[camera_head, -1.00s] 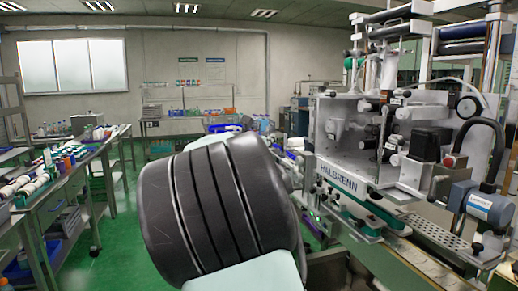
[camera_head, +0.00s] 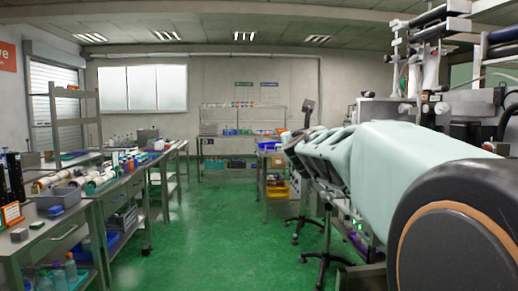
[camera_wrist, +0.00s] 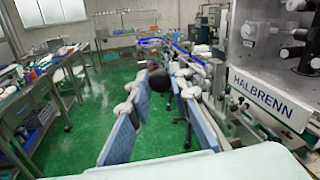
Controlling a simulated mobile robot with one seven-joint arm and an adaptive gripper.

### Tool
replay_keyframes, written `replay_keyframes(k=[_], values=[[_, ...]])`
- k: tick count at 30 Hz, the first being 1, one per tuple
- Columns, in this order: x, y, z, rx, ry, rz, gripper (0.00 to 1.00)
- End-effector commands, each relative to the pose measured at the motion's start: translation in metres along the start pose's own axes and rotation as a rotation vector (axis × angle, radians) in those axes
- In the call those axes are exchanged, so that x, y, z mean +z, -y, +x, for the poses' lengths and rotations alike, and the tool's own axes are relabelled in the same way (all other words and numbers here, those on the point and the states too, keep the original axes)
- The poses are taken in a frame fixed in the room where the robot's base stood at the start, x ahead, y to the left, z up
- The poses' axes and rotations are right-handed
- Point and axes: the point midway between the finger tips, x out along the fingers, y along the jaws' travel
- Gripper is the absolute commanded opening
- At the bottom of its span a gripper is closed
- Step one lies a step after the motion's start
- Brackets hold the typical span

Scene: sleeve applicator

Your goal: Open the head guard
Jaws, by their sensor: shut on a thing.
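The sleeve applicator, marked HALBRENN, stands at the right in the wrist view (camera_wrist: 272,92); in the head view (camera_head: 455,105) my arm covers much of it. I cannot make out the head guard as a separate panel, nor what the knob joins.
A long workbench (camera_head: 120,185) with bottles and bins runs along the left. A shelf rack (camera_head: 243,120) stands at the back wall. Dark stand legs (camera_head: 322,235) are on the floor below my gripper. The green floor (camera_head: 215,235) in the middle is clear.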

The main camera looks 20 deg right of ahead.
Motion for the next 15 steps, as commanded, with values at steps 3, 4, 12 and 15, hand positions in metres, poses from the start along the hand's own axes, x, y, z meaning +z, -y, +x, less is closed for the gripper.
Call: replay_keyframes(k=[3, 4, 12, 15], values=[[-0.005, 0.009, -0.022, 0.058, 0.018, 0.008, 0.0], [-0.005, 0.01, -0.027, 0.076, 0.021, 0.009, 0.0], [-0.007, 0.029, -0.072, 0.208, 0.047, 0.003, 0.0], [-0.008, 0.034, -0.087, 0.256, 0.056, 0.001, 0.0]])
